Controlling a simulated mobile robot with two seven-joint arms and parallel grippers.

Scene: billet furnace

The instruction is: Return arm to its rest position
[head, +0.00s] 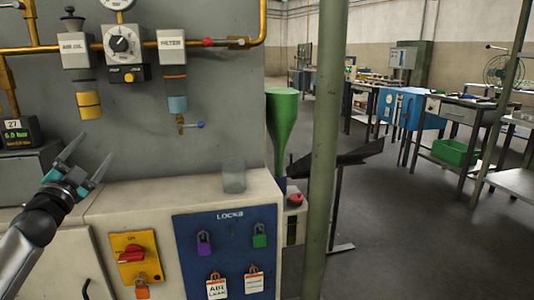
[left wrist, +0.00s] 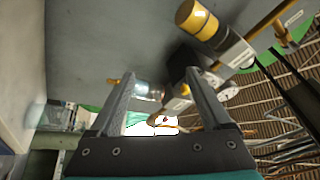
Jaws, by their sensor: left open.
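My left gripper (head: 82,160) is at the left of the head view, in front of the grey panel and above the left part of the bench top. Its two fingers are spread and nothing shows between them. In the left wrist view the open fingers (left wrist: 165,95) point toward the wall fittings, which lie beyond the tips. My right gripper is not in view.
A clear cup (head: 233,175) stands on the bench top (head: 150,200). Above are the air oil unit (head: 88,98), regulator (head: 123,45) and filter (head: 175,85). A blue lock board (head: 228,255) and red switch (head: 131,254) are on the front. A green post (head: 325,150) stands right.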

